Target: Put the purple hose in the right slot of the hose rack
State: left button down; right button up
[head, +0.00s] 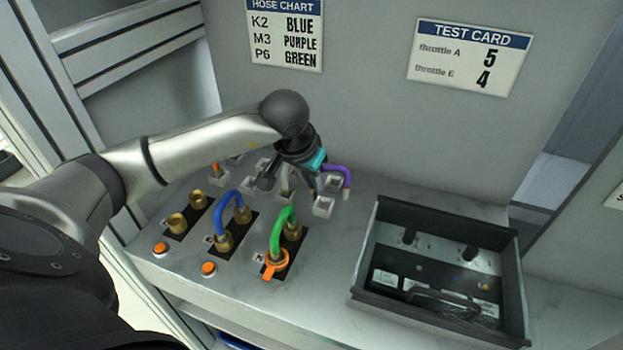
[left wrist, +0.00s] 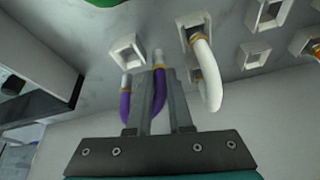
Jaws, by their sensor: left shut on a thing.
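My left gripper (head: 308,188) is shut on the purple hose (head: 338,171), over the hose rack. In the left wrist view the purple hose (left wrist: 126,104) shows on both sides of the fingers (left wrist: 158,95), its ends pointing toward the bench. The rack is a set of pale square sockets. An empty right-hand socket (head: 323,207) shows in the head view; an empty socket (left wrist: 127,51) shows close to the hose ends in the left wrist view. The ends look clear of it. A white hose (left wrist: 209,75) stands in neighbouring sockets. My arm hides part of the rack.
A blue hose (head: 229,199) and a green hose (head: 281,222) loop between brass fittings in front of the rack. An orange clip (head: 275,264) is at the green one. Orange buttons (head: 208,268) lie near the front edge. A dark open box (head: 369,254) stands at the right.

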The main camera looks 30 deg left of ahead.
pick_arm(q)
jog(key=c, duration=1.2)
grip_release()
jog(key=shift+f, duration=0.1)
jog(key=shift+c, duration=0.2)
jog(key=o, duration=0.4)
jog(key=p+v, duration=0.1)
jog(key=v, duration=1.1)
